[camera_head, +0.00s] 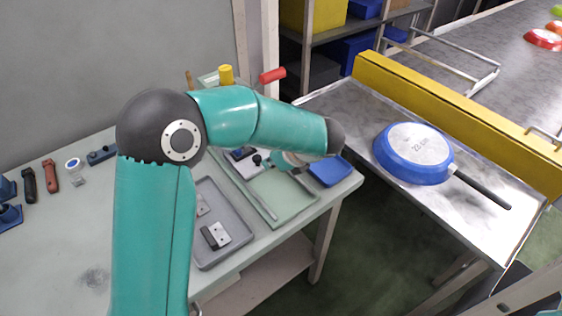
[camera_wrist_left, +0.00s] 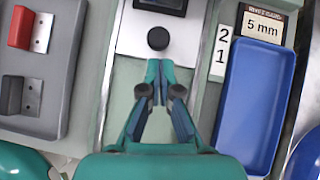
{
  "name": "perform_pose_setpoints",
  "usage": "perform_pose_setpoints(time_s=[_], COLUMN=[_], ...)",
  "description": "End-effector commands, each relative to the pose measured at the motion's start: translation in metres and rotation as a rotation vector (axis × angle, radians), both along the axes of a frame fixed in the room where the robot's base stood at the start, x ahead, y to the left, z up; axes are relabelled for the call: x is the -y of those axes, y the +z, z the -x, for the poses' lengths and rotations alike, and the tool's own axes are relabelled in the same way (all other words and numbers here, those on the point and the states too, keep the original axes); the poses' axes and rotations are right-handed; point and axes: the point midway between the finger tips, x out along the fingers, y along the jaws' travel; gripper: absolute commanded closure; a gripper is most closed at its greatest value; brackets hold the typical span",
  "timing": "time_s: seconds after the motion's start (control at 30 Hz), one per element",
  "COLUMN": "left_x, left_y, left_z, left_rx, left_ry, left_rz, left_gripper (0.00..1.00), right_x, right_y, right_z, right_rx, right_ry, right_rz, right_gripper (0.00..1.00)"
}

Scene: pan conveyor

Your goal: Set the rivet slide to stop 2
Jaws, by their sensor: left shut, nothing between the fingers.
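The rivet slide is a white plate (camera_wrist_left: 130,40) with a round black knob (camera_wrist_left: 158,38) and a dark window, set in a pale green track. In the head view the knob (camera_head: 257,160) shows just left of my gripper. A white label (camera_wrist_left: 221,48) with the numbers 2 and 1 stands right of the track; the knob is roughly level with the 2. My left gripper (camera_wrist_left: 160,64) is shut and empty, its fingertips just below the knob in the wrist view; I cannot tell whether they touch it. It is partly hidden by my arm in the head view. My right gripper is not in view.
A blue tray (camera_wrist_left: 243,110) with a "5 mm" card (camera_wrist_left: 263,25) lies right of the track. A grey tray (camera_wrist_left: 50,125) with red-handled and black-handled parts lies left. A blue pan (camera_head: 400,170) rests upside down on the metal table, before a yellow rail (camera_head: 460,107).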

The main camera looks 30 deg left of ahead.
Motion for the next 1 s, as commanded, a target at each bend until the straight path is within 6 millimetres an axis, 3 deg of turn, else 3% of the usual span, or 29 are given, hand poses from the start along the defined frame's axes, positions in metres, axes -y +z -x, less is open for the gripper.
perform_pose_setpoints(time_s=[0.13, 0.53, 0.8, 1.0], left_x=[-0.010, -0.012, -0.045, -0.047], left_y=[-0.002, -0.002, -0.001, -0.003], left_z=[-0.003, -0.004, -0.016, -0.018], left_rx=[0.000, 0.000, -0.002, -0.001], left_ry=[0.001, 0.000, 0.003, 0.001], left_rz=[0.001, 0.000, 0.000, -0.001], left_gripper=[1.00, 1.00, 1.00, 1.00], right_x=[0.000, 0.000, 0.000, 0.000], right_y=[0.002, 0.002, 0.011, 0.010], right_z=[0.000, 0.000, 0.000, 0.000], right_rx=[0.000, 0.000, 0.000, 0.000], right_ry=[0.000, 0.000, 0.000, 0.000], right_rz=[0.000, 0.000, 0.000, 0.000], right_gripper=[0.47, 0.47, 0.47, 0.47])
